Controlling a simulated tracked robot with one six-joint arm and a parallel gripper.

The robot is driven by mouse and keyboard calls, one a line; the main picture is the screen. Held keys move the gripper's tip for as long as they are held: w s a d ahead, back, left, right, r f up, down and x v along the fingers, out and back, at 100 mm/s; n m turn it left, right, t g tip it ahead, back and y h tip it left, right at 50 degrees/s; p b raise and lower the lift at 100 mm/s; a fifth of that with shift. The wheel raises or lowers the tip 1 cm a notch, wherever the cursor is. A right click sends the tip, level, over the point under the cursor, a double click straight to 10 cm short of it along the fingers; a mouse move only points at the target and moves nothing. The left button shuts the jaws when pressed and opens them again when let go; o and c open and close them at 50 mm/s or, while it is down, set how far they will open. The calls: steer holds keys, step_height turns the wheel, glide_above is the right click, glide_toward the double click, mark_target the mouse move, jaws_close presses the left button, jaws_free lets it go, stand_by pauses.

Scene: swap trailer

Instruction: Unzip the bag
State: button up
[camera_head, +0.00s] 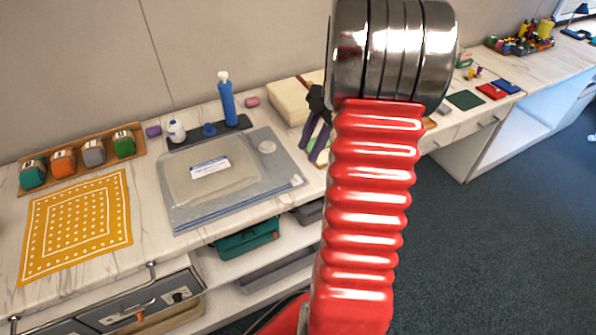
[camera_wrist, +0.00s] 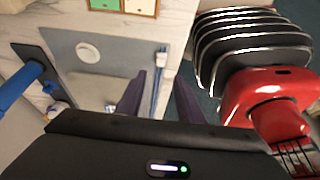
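The bag (camera_head: 279,168) is a flat, see-through grey pouch on the marble-look counter, with a pale labelled packet inside. Its blue zip (camera_head: 235,207) runs along the front edge, with a small light pull (camera_head: 297,181) at the right end. In the wrist view the bag (camera_wrist: 112,58) lies below, and the zip (camera_wrist: 156,92) runs up the picture to a whitish pull (camera_wrist: 162,58). My gripper (camera_head: 313,152) is above the counter just right of the bag, partly hidden by my red arm. In the wrist view its dark fingers (camera_wrist: 160,85) are apart, with the zip seen between them and nothing held.
A blue bottle (camera_head: 227,102) and a white bottle (camera_head: 176,131) stand on a dark strip behind the bag. A yellow dotted cloth (camera_head: 78,225) and a tray of coloured rolls (camera_head: 82,156) lie to the left. Open shelves (camera_head: 270,262) are below the counter.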

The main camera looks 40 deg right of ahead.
mark_target(296, 176)
steer(key=x, duration=0.9)
steer(key=shift+a, duration=0.1)
steer(key=shift+c, duration=0.2)
jaws_close()
steer(key=shift+w, duration=0.1)
steer(key=shift+a, duration=0.1)
